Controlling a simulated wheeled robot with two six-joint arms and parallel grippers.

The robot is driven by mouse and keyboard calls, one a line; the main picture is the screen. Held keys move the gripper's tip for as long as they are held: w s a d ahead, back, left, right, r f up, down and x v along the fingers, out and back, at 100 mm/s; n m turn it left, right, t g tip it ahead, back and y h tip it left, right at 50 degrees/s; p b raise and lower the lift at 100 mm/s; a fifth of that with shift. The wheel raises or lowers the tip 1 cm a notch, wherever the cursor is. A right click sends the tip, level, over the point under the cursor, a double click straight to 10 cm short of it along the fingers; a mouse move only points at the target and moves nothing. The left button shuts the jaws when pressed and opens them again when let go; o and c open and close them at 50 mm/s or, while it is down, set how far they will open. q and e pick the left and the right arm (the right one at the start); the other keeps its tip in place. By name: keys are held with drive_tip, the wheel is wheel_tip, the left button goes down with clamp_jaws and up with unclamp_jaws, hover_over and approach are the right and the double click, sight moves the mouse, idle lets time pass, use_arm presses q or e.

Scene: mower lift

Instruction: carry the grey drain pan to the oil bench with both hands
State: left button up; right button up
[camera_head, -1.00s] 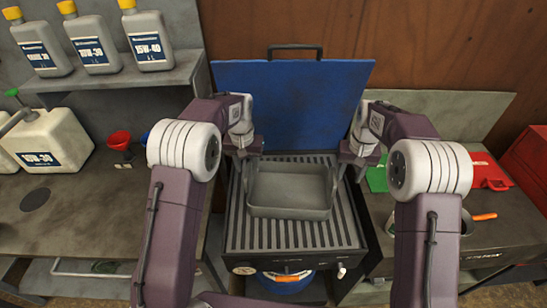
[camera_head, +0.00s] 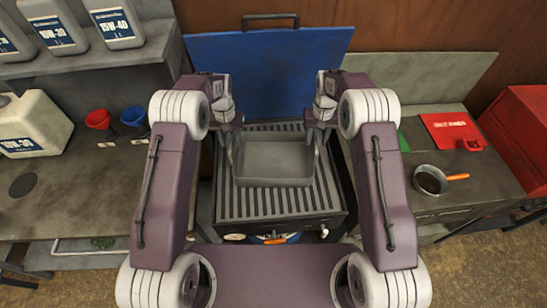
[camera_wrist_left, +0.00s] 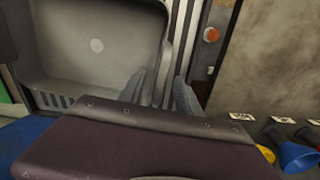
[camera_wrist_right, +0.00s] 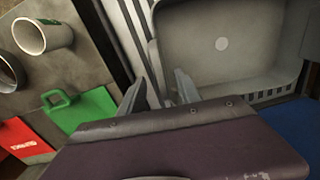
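The grey drain pan (camera_head: 274,162) sits level on a slatted dark top (camera_head: 240,203), with an upright handle at its left and right ends. My left gripper (camera_head: 232,133) is at the left handle; its two fingers (camera_wrist_left: 160,90) stand apart in the left wrist view, beside the pan's rim. My right gripper (camera_head: 318,130) is at the right handle, its fingers (camera_wrist_right: 163,88) also apart in the right wrist view. Contact with the handles cannot be made out. The bench with the oil containers (camera_head: 90,200) is at the left and has a dark round mark.
A blue panel (camera_head: 262,70) stands behind the pan. A white oil jug (camera_head: 35,125), red funnel (camera_head: 98,119) and blue funnel (camera_head: 134,116) are on the left bench. A pot (camera_head: 430,181) and a red box (camera_head: 515,130) are at the right. The left bench's front is mostly clear.

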sight(233, 151)
use_arm(q)
wheel_tip(233, 151, down, 5)
drive_tip(key=shift+s+f, duration=0.1)
drive_tip(key=shift+s, duration=0.05)
use_arm(e)
wheel_tip(233, 151, down, 5)
drive_tip(key=shift+s+f, duration=0.1)
drive_tip(key=shift+s, duration=0.05)
use_arm(q)
drive_tip(key=shift+f, duration=0.35)
use_arm(e)
drive_tip(key=shift+f, duration=0.3)
use_arm(q)
drive_tip(key=shift+r, duration=0.1)
drive_tip(key=shift+c, duration=0.7)
use_arm(e)
drive_tip(key=shift+c, duration=0.7)
use_arm(q)
clamp_jaws()
use_arm(e)
clamp_jaws()
